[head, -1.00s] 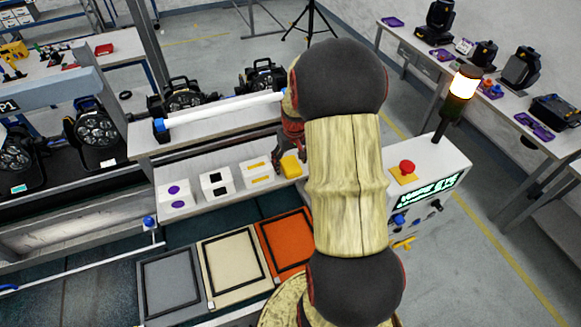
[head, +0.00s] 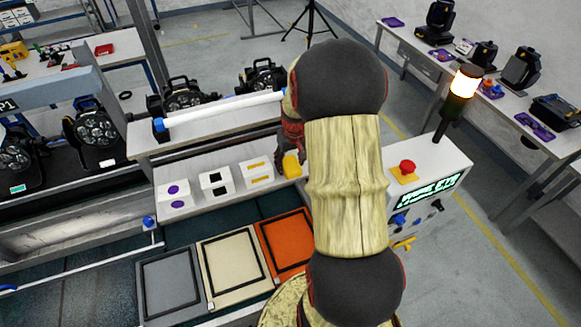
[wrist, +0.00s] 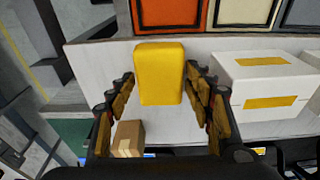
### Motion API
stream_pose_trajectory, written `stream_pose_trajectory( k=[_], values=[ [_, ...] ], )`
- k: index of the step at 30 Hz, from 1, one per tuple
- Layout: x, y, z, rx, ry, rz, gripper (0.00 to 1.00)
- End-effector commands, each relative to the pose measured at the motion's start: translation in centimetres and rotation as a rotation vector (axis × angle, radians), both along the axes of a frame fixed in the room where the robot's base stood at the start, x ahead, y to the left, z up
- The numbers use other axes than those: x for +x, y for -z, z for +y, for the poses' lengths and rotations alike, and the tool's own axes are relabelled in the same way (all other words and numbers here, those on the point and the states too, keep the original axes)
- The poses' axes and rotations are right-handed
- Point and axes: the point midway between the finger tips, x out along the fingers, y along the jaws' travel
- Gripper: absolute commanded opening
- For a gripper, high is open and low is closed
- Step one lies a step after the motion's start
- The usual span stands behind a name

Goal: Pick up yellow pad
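The yellow pad (wrist: 160,75) is a block with rounded edges. In the wrist view it stands on the white shelf between the two fingers of my gripper (wrist: 158,78). The fingers are spread, one on each side, with a narrow gap showing beside the pad, so my gripper is open around it. In the head view the yellow pad (head: 291,166) is at the right end of the row of white boxes, partly hidden by my gripper (head: 289,158). My arm hides the shelf to the right of it.
A white box with yellow labels (wrist: 265,80) stands close beside the right finger in the wrist view. A small brown box (wrist: 128,138) shows near the left finger. Orange, cream and grey framed panels (head: 170,285) lie in front. A white tube (head: 222,109) lies on the upper shelf behind.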

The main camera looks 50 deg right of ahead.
Motion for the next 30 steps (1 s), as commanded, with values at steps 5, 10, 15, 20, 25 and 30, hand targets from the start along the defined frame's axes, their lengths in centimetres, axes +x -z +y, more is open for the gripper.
stream_pose_trajectory(
  k=[5,10,15,20,25,30],
  values=[
    [0.0,0.0,0.0,0.0,0.0,0.0,0.4],
    [0.0,0.0,0.0,0.0,0.0,0.0,0.3],
    [0.0,0.0,0.0,0.0,0.0,0.0,0.27],
    [0.0,-0.1,0.0,0.0,0.0,0.0,0.27],
    [0.0,-0.9,0.0,-0.002,0.0,-0.001,0.27],
    [0.1,-3.4,-0.1,-0.003,-0.001,-0.004,0.27]
  ],
)
